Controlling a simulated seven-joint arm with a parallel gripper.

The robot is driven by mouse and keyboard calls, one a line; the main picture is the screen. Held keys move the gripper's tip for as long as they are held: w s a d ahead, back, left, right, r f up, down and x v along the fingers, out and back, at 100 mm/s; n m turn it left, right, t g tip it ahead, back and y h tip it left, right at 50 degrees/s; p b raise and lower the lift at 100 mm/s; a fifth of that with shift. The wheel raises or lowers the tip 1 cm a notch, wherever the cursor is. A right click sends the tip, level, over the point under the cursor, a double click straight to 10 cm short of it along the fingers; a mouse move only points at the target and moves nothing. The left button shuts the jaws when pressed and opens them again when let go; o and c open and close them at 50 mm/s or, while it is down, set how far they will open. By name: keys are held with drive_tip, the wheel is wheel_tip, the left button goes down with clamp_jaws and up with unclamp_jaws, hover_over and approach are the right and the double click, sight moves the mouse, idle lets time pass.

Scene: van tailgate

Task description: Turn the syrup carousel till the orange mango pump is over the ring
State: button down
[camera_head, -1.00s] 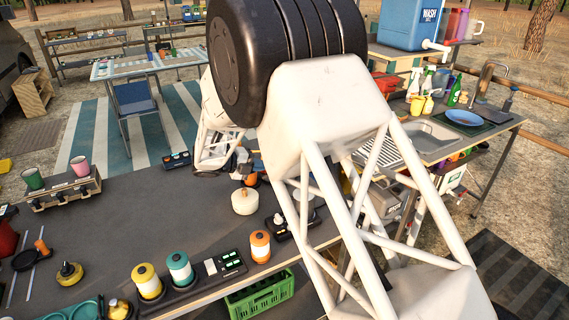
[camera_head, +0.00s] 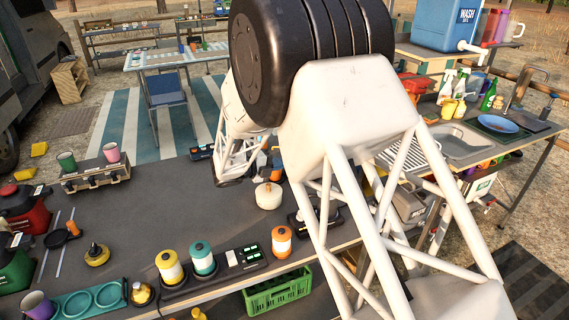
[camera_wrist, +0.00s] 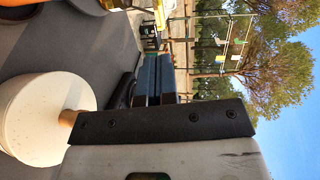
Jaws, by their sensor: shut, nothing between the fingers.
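My gripper (camera_wrist: 155,80) shows in the wrist view as dark fingers lying together, with nothing held between them. In the head view, my arm's white truss end hangs low over the dark counter, behind a cream round pot (camera_head: 268,195). A small orange part (camera_head: 276,172) shows just behind that pot, partly hidden by my arm. I cannot tell if it is the mango pump. The carousel and ring cannot be made out for certain; my arm covers that stretch of counter. In the wrist view, a cream round body (camera_wrist: 45,118) with a wooden knob (camera_wrist: 69,118) is close beside my gripper.
A yellow-banded jar (camera_head: 170,268), a teal-banded jar (camera_head: 202,259) and an orange-banded jar (camera_head: 281,242) stand along the front counter edge. A cup rack (camera_head: 95,178) is at left. A green crate (camera_head: 278,291) is below. The left-middle counter is mostly clear.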

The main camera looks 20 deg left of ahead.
drive_tip(key=x, duration=1.3)
drive_tip(key=shift+d+f, duration=0.1)
drive_tip(key=shift+w+d+n+t+y, duration=0.45)
drive_tip(key=shift+n+t+y, duration=0.1)
drive_tip(key=shift+n+y, duration=0.3)
drive_tip(key=shift+w+d+n+t+y, duration=0.4)
drive_tip(key=shift+n+t+y, duration=0.2)
drive_tip(key=shift+y, duration=0.35)
drive_tip(key=shift+w+d, duration=0.4)
drive_tip(key=s+d+v, duration=0.1)
drive_tip(key=d+v, duration=0.1)
drive_tip(key=v, duration=1.1)
drive_tip(key=shift+s, duration=0.35)
